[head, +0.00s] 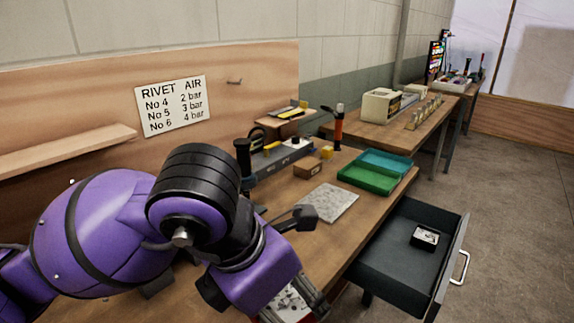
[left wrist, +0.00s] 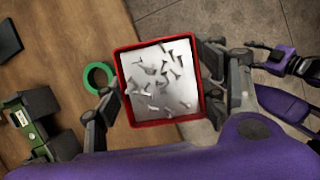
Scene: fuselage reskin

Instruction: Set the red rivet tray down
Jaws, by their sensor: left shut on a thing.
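The red rivet tray (left wrist: 163,122) is a square, red-rimmed tray with several loose silvery rivets (left wrist: 165,75) on its pale floor. My left gripper (left wrist: 160,84) is shut on it, with a finger at each of two opposite sides. In the left wrist view the tray spans the edge of the wooden bench (left wrist: 60,30), with grey floor under its right part. The height of the tray above the bench is hard to tell. In the head view only a bit of the tray (head: 291,306) shows at the bottom, behind my purple left arm.
A green ring (left wrist: 88,76) and a green-and-black device (left wrist: 38,118) are left of the tray. Farther along the bench are a grey plate (head: 328,202), a small brown box (head: 307,169) and green bins (head: 366,179). An open drawer (head: 390,262) juts out at the right.

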